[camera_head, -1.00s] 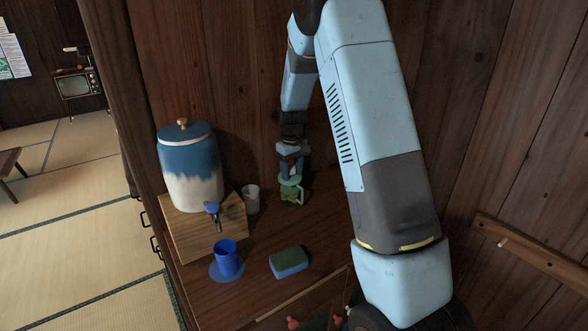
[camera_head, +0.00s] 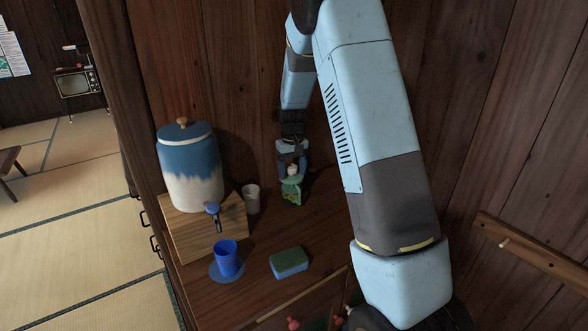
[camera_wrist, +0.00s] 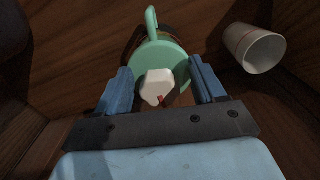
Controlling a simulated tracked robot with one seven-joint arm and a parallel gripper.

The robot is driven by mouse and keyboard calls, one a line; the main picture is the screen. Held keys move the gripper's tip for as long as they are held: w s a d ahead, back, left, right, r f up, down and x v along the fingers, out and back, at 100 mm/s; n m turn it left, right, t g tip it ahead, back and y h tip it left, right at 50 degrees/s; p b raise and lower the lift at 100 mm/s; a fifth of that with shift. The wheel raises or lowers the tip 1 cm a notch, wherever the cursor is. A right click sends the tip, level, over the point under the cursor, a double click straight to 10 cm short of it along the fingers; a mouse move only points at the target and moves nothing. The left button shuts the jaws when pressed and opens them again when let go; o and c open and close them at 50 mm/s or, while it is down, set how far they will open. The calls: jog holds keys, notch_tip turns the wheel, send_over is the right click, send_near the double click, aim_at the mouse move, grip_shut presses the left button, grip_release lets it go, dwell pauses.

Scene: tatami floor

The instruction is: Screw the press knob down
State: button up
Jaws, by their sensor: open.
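The press (camera_head: 291,190) is a small green device on the cabinet top, below my gripper (camera_head: 291,172). In the wrist view its green round top (camera_wrist: 171,58) and a green arm (camera_wrist: 152,22) pointing away show clearly. The press knob (camera_wrist: 156,87) is whitish with a small red mark and also shows in the head view (camera_head: 292,169). My gripper's two blue fingers (camera_wrist: 160,70) are open, one on each side of the knob, with visible gaps between fingers and knob. The lower part of the press is mostly hidden in the wrist view.
A white cup (camera_wrist: 254,48) stands left of the press in the head view (camera_head: 252,198). A blue-and-white dispenser (camera_head: 191,178) sits on a wooden stand (camera_head: 180,232). A blue cup (camera_head: 227,262) and a sponge (camera_head: 289,263) lie nearer. Wooden walls close in behind and right.

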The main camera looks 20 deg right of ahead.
aim_at(293, 168)
jog(key=shift+w+d+r, duration=0.1)
jog(key=shift+w+r, duration=0.05)
jog(key=shift+r, duration=3.75)
